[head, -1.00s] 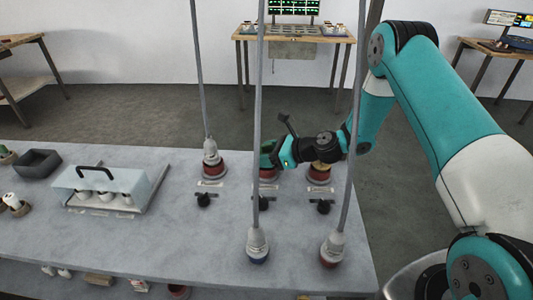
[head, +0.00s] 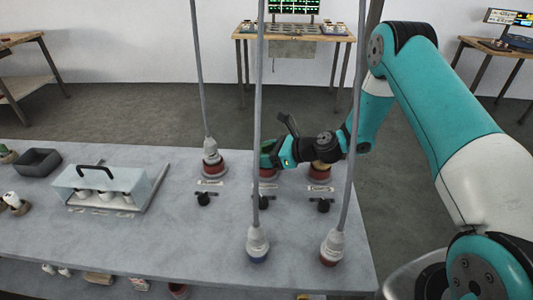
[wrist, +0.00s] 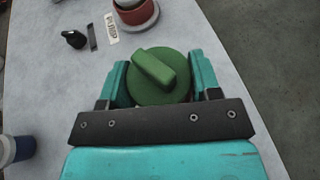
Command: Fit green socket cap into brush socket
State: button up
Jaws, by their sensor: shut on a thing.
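My gripper (wrist: 160,82) is shut on the green socket cap (wrist: 152,72), a round disc with a raised bar handle, held between its two teal fingers. In the head view my gripper (head: 270,154) is over the middle red socket (head: 268,174), in the row at the table's far edge. I take this to be the brush socket, but its label cannot be read. The cap and gripper hide the socket's mouth, so I cannot tell whether the cap is seated or just above it.
The left socket (head: 211,169) holds a grey plug on a cable. The right socket (head: 320,172) stands behind my wrist. Dark knobs (head: 204,199) stand before the sockets. A clear-covered box (head: 150,187) is at left.

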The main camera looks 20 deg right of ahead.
jog(key=shift+f+b, duration=0.3)
jog(key=shift+f, duration=0.3)
jog(key=shift+r, duration=0.15)
jog(key=shift+r+p, duration=0.4)
jog(key=shift+p, duration=0.15)
jog(key=shift+w+r+p, duration=0.1)
jog(key=shift+r+p, duration=0.1)
jog(key=shift+p, duration=0.2)
dwell(0.9)
jog(key=shift+f+b, duration=0.5)
jog(key=shift+f, duration=0.25)
jog(key=shift+r, duration=0.15)
jog(key=shift+r+p, duration=0.4)
jog(key=shift+p, duration=0.15)
